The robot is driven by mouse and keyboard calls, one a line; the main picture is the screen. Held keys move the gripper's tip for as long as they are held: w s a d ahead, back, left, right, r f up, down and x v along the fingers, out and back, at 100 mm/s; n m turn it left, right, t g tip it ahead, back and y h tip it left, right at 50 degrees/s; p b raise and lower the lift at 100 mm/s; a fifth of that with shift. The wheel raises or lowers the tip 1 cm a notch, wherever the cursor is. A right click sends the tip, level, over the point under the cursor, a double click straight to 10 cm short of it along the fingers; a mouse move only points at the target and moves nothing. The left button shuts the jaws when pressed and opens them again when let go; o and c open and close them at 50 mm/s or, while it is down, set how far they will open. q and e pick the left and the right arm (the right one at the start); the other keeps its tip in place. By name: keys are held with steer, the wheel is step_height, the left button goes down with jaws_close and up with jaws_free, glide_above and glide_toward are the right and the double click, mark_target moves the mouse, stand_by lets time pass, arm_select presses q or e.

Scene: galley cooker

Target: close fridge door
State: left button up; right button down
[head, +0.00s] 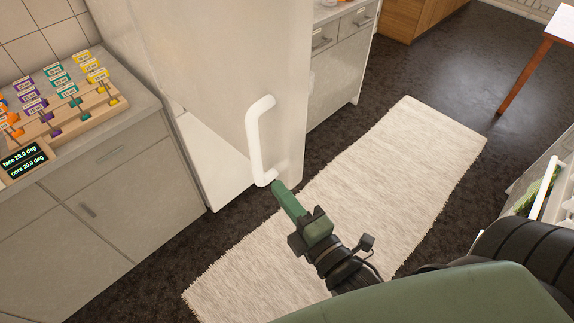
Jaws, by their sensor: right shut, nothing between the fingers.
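The fridge door (215,75) is a tall pale panel in the upper middle of the head view. A white bar handle (254,140) is on the door. My right gripper (277,188) is green and shut, with nothing between its fingers. Its tips are right by the lower end of the handle; I cannot tell whether they touch it. My left gripper is not in view.
A pale rug (390,170) lies on the dark floor. A grey counter (110,185) with a wooden rack of coloured tags (65,98) stands at left. Grey drawers (340,60) stand behind the door. A table (555,25) is at far right.

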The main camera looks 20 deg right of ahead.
mark_target(287, 171)
steer(key=w, duration=0.2)
steer(key=w+p, duration=0.1)
steer(key=shift+w+a+r, duration=0.25)
steer(key=shift+w+a, duration=0.1)
steer(key=d, duration=0.1)
steer(key=d+p, duration=0.1)
steer(key=w+d, duration=0.1)
steer(key=d, duration=0.1)
steer(key=shift+f, duration=0.25)
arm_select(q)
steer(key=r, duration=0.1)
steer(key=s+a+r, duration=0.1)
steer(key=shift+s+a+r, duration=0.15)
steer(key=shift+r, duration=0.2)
arm_select(e)
steer(key=shift+w, duration=0.1)
